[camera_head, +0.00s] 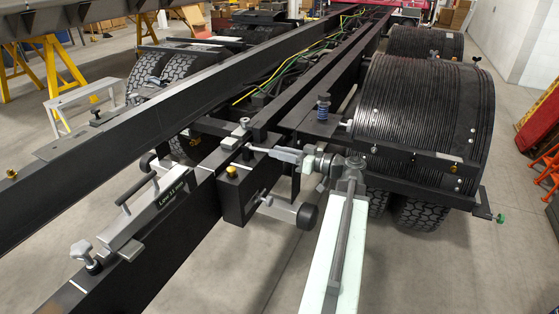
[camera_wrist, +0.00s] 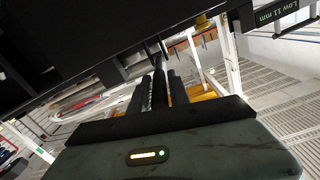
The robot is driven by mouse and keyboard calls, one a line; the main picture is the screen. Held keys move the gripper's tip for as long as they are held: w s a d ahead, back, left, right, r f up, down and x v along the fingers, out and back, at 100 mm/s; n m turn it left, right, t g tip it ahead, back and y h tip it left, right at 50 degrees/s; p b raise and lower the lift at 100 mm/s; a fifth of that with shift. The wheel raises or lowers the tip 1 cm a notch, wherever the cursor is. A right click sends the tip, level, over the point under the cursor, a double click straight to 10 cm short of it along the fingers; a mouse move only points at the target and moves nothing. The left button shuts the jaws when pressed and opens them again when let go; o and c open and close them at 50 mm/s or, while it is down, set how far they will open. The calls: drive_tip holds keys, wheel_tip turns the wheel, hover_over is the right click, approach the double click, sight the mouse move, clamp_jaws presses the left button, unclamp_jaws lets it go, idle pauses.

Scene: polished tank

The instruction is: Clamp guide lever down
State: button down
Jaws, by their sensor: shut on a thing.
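My gripper (camera_head: 255,149) reaches in from the right in the head view, its narrow tip against the dark frame rail beside a small metal knob (camera_head: 244,123). In the wrist view my gripper (camera_wrist: 161,75) has its dark fingers close together, shut on a small dark lever (camera_wrist: 160,47) just below the black rail. Most of the lever is hidden by the fingers and the rail, so I cannot tell its angle. A guide bar with a handle (camera_head: 138,195) and a label reading "Low 11 mm" (camera_wrist: 276,18) lies on the rail to the left in the head view.
A small black roller (camera_head: 307,215) sticks out below. A ribbed black mudguard (camera_head: 420,105) stands at the right. A grey star knob (camera_head: 85,252) is at lower left.

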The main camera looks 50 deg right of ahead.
drive_tip(key=shift+f+t+y+b, duration=0.3)
drive_tip(key=shift+f+b, duration=0.35)
drive_tip(key=shift+b, duration=0.3)
drive_tip(key=shift+r, duration=0.1)
drive_tip(key=c, duration=1.2)
unclamp_jaws()
drive_tip(key=shift+w, duration=0.25)
drive_tip(key=shift+c, duration=0.2)
drive_tip(key=shift+s, duration=0.1)
drive_tip(key=shift+s, duration=0.1)
drive_tip(key=v, duration=0.7)
drive_tip(key=shift+s+b, duration=0.3)
